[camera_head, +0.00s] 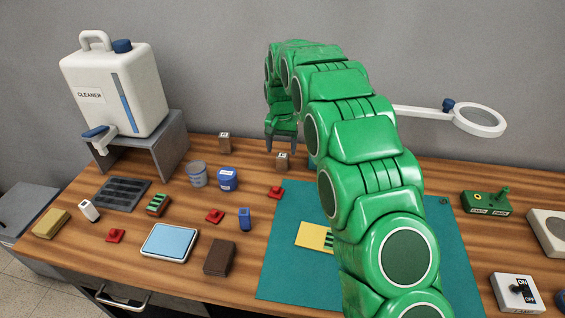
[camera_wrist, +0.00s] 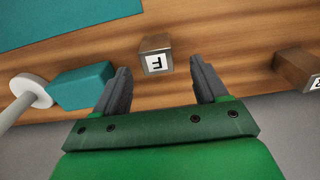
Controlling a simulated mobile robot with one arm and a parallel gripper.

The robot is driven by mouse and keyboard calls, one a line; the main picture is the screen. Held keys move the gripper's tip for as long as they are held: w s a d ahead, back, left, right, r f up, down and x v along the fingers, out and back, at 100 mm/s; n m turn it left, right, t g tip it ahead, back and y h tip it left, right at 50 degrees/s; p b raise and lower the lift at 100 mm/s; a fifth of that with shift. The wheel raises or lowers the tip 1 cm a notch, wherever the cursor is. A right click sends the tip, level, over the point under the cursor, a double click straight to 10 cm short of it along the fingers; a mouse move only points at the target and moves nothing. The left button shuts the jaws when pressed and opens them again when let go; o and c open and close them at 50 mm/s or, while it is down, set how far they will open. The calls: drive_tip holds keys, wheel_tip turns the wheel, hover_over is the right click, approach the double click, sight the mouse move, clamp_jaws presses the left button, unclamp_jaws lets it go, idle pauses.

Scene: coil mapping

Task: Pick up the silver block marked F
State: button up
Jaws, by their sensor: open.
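The block marked F (camera_wrist: 155,62) stands on the wooden table, its white label showing upside down in the wrist view. Its sides look grey-brown. In the head view a small labelled block (camera_head: 282,162), apparently the same one, sits just below my gripper (camera_head: 281,150). My gripper also shows in the wrist view (camera_wrist: 160,64), open and empty. In that view the F block appears between the fingertips and slightly beyond them, without visible contact. A second labelled block (camera_head: 225,142) stands to the left at the back; it also shows at the wrist view's right edge (camera_wrist: 300,68), partly cut off.
The teal mat (camera_head: 283,270) lies in front. The grey wall is close behind.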

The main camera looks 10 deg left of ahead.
sight(283, 155)
drive_tip(key=shift+s+d+f, duration=0.1)
drive_tip(key=shift+d+f, duration=0.05)
drive_tip(key=shift+f, duration=2.95)
drive_tip(key=c, duration=1.2)
